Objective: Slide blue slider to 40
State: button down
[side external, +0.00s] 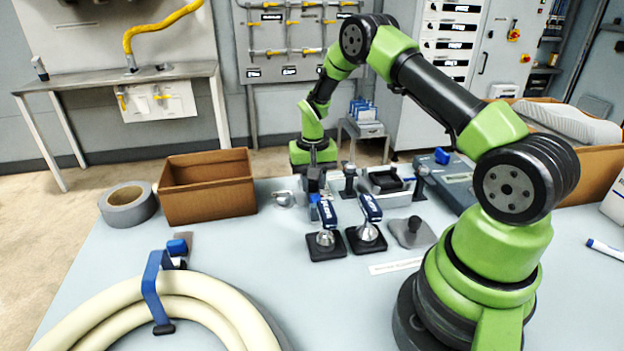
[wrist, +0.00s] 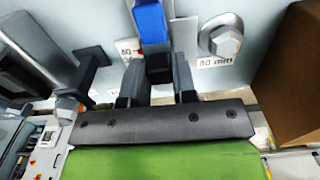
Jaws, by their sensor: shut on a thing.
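In the wrist view, a blue piece (wrist: 151,22) with a dark lower part stands between the fingers of my gripper (wrist: 158,72), which is shut on it. In the side view, my gripper (side external: 316,188) points down at the middle of the table, directly behind a blue handle (side external: 327,212) on a square black base. The fingertips are small and partly hidden in the side view. I see printed mm labels beside the blue piece in the wrist view, but no clear 40 mark.
An open cardboard box (side external: 207,187) and a grey tape roll (side external: 128,205) stand to the left. A coiled cream hose (side external: 200,290) with a blue strap fills the front left. A grey-blue device (side external: 455,180) stands at the right. A hex-headed knob (wrist: 222,38) is close to my gripper's right.

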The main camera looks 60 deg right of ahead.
aim_at(313, 183)
jog(key=shift+s+a, duration=0.2)
jog(key=c, duration=0.9)
grip_release()
jog(key=shift+w, duration=0.1)
notch_tip(313, 183, up, 10)
jog(key=shift+f, duration=0.1)
